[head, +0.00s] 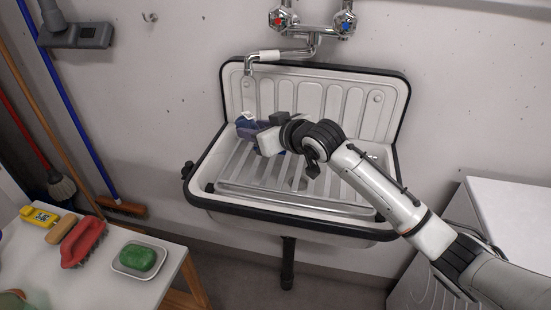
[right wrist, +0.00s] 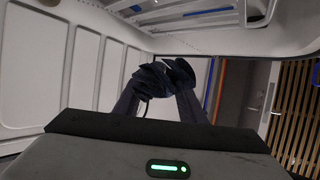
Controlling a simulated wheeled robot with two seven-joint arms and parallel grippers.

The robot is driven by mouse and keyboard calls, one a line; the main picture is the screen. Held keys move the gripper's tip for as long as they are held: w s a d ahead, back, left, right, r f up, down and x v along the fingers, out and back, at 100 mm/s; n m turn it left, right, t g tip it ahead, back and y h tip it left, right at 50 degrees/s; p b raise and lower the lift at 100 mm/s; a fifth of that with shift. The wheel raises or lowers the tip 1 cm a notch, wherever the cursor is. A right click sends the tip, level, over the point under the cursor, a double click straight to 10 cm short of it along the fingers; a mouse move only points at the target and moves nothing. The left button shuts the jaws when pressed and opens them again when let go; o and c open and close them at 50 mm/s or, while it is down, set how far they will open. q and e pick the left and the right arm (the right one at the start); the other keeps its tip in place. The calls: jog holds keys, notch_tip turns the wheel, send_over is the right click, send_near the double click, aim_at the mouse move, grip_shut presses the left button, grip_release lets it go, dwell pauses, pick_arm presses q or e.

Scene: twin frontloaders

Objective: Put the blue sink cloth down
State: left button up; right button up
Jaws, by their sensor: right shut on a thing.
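The blue sink cloth (head: 246,130) is bunched up at the left part of the white sink (head: 222,209), over the slatted rack. My right gripper (head: 259,135) reaches in from the right and is shut on the cloth. The gripper hides part of the cloth. A small bluish patch also shows just behind the gripper. In the right wrist view the cloth (right wrist: 150,92) looks dark and crumpled beyond the gripper body. I cannot tell whether the cloth touches the rack. My left gripper is not in view.
The slatted rack (head: 290,195) is bare toward the front. A tap spout (head: 249,66) hangs above the sink's back left. A table (head: 95,285) at the lower left carries a red brush (head: 84,243) and green soap (head: 137,258). A white cabinet (head: 510,205) stands at right.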

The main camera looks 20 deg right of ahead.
aim_at(257, 163)
jog(key=shift+a+f, duration=0.1)
jog(key=shift+f, duration=3.5)
jog(key=shift+f, duration=0.15)
jog(key=o, duration=1.2)
jog(key=shift+c, duration=0.2)
jog(key=shift+s, duration=0.1)
jog(key=v, duration=1.2)
